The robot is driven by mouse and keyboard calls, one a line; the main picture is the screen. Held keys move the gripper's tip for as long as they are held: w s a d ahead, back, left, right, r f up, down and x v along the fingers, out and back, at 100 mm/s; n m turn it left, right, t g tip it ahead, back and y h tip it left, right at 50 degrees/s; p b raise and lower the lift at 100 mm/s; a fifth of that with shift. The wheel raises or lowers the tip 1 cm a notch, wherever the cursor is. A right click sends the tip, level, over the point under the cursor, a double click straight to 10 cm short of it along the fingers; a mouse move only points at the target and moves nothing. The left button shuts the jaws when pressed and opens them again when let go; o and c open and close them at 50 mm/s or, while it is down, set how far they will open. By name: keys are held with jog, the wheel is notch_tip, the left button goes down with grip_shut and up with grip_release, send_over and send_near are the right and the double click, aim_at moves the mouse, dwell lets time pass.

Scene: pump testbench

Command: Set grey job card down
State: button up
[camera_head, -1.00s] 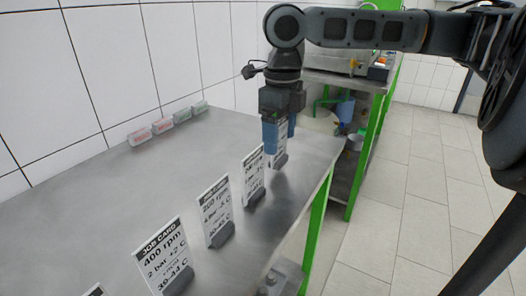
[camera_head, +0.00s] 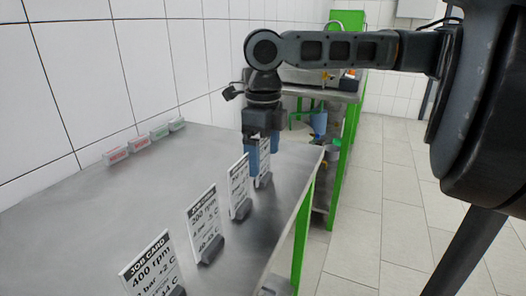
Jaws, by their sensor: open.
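Several white job cards with dark headers stand in grey holders in a row along the right side of the steel table (camera_head: 110,215). The nearest card (camera_head: 150,268) reads 400 rpm, and the one behind it (camera_head: 203,220) reads 200 rpm. A third card (camera_head: 238,185) stands further back. The farthest card (camera_head: 264,160) is partly hidden by my gripper (camera_head: 261,172). My gripper points down with blue fingers, open, at that farthest card. I cannot tell whether the fingers touch it, or which card is the grey one.
Several small labelled blocks (camera_head: 138,143), red and green lettered, line the wall side of the table. The table's middle is clear. A green-framed bench (camera_head: 345,130) stands beyond the far end. Open tiled floor (camera_head: 375,210) lies to the right.

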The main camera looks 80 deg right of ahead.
notch_tip(320, 180, up, 12)
jog(key=shift+r+p, duration=0.2)
jog(key=shift+p, duration=0.9)
